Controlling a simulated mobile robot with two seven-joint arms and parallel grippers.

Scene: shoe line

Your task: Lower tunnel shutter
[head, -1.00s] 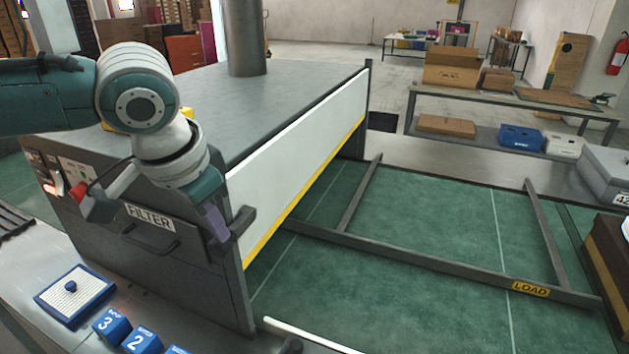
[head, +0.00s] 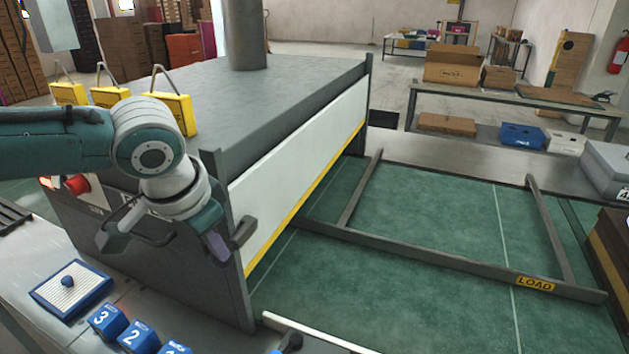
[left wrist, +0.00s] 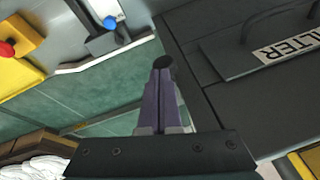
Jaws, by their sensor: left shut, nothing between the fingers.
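The tunnel (head: 300,75) is a big grey box with a round duct on top. Its shutter (head: 300,160) is a white panel with a yellow lower edge, between dark upright posts. Its top edge sits below the post tops, and green belt shows under its lower edge. A dark lug (head: 244,232) sticks out at its near end. My left gripper (head: 218,248) is shut and empty, its purple fingers right beside the lug; I cannot tell if they touch. The left wrist view shows the closed fingers (left wrist: 160,95) beside the dark FILTER panel (left wrist: 240,60). My right gripper is not in view.
A dark frame with a LOAD sign (head: 535,283) lies over the green belt (head: 430,215). Blue numbered blocks (head: 138,337) and a blue-rimmed pad (head: 70,288) are at the front left. Yellow handled blocks (head: 174,112) stand on the tunnel top.

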